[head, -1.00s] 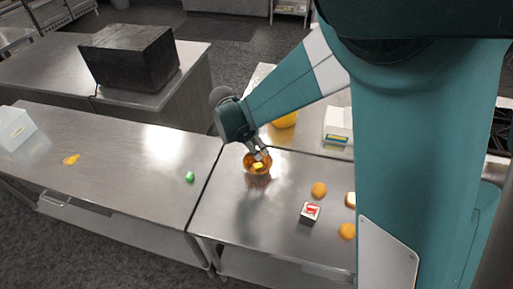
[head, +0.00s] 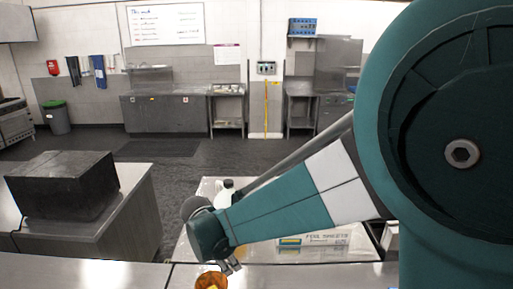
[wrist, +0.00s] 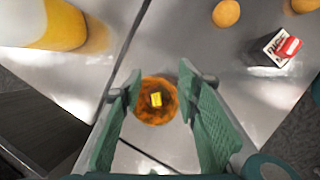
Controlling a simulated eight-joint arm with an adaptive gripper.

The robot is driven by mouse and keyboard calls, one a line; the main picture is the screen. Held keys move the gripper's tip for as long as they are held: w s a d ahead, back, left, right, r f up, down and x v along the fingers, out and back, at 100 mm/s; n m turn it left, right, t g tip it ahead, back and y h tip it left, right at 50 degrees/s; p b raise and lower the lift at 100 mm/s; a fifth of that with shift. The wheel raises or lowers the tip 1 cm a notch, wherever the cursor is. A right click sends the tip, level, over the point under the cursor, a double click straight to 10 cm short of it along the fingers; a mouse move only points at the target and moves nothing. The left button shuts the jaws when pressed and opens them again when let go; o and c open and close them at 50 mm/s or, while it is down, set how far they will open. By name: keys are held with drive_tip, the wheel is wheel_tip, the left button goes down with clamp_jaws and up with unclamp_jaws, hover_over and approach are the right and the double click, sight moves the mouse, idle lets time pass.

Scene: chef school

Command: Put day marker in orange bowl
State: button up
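The orange bowl (wrist: 145,110) sits on the steel table, below and between my gripper's fingers in the wrist view. Its rim shows at the bottom edge of the head view (head: 205,279). A small yellow block (wrist: 156,99), which looks like the day marker, lies inside the bowl. My gripper (wrist: 159,80) is open and empty, with its two green fingers spread wide above the bowl. In the head view my gripper (head: 231,267) is just above and right of the bowl.
A large yellow object (wrist: 55,25) stands on the far table. A box with a red top (wrist: 272,50) and round orange-brown items (wrist: 226,13) lie to the right. A black box (head: 62,187) stands on the left counter.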

drive_tip(key=s+d+r+m+t+y+b, duration=0.1)
drive_tip(key=s+d+r+m+b, duration=0.1)
drive_tip(key=s+d+m, duration=0.45)
drive_tip(key=s+d+r+m+y+b, duration=0.1)
drive_tip(key=s+d+r+m+b, duration=0.2)
drive_tip(key=d, duration=0.7)
drive_tip(key=s+d+r+m+t+b, duration=0.1)
drive_tip(key=s+d+r+m+b, duration=0.1)
drive_tip(key=s+d+m, duration=0.5)
drive_tip(key=s+d+f+m+t+b, duration=0.2)
drive_tip(key=s+d+m, duration=0.3)
drive_tip(key=d, duration=0.3)
drive_tip(key=shift+f+m+b, duration=0.5)
drive_tip(key=shift+m+b, duration=0.1)
drive_tip(key=shift+m, duration=0.15)
